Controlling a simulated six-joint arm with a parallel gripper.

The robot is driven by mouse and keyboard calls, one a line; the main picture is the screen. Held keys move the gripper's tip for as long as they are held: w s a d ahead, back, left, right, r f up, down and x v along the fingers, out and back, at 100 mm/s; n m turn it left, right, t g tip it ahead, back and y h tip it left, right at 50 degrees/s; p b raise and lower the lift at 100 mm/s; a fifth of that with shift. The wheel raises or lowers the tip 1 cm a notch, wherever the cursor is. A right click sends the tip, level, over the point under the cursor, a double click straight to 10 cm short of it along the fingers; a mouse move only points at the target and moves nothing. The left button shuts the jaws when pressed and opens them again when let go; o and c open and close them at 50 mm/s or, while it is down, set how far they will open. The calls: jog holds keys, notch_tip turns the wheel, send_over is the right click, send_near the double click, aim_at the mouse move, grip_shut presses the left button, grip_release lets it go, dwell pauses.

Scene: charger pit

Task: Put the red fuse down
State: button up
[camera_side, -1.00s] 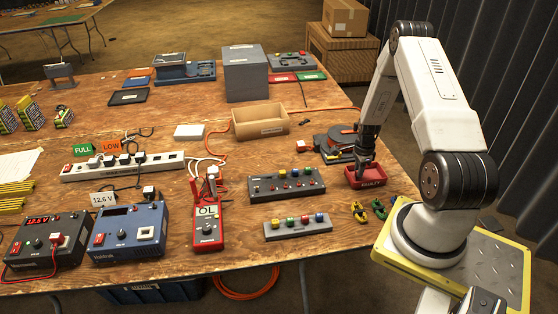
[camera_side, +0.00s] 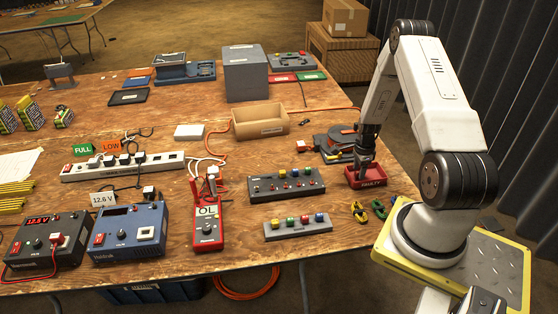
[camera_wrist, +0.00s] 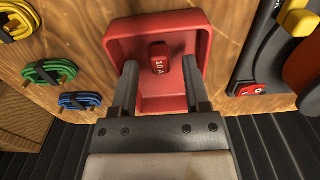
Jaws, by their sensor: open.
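The red fuse (camera_wrist: 159,58), marked "10 A", lies in the red tray (camera_wrist: 119,43) in the wrist view. The tray also shows in the side view (camera_side: 369,183), labelled "FAULTY", near the table's right edge. My gripper (camera_wrist: 161,75) is open, its two fingers apart on either side of the fuse, reaching down into the tray. The fuse appears free between the fingers. In the side view my gripper (camera_side: 363,168) is over the tray and the fuse is hidden.
Green (camera_wrist: 50,73), blue (camera_wrist: 80,100) and yellow (camera_wrist: 18,20) cable coils lie beside the tray. A dark device with an orange part (camera_side: 338,145) stands close behind it. A grey fuse block (camera_side: 287,185) and an open cardboard box (camera_side: 260,122) are to its left.

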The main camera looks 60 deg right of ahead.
notch_tip(320, 180, up, 12)
jog(key=shift+r, duration=0.25)
dwell(0.5)
dwell(0.5)
jog(key=w+a+r+n+t, duration=0.1)
jog(key=w+a+r+n, duration=0.4)
jog(key=a, duration=0.4)
jog(key=w+a+r+n, duration=0.3)
jog(key=a+n, duration=0.5)
jog(key=a, duration=0.2)
jog(key=s+a+r+n, duration=0.1)
jog(key=s+a+n, duration=0.1)
jog(key=a+n, duration=0.5)
jog(key=s+a+r+n+t, duration=0.1)
jog(key=s+a+r+n, duration=0.1)
jog(key=a+n, duration=0.5)
jog(key=a, duration=0.4)
jog(key=shift+s+r+t, duration=0.2)
jog(key=shift+s+t, duration=0.1)
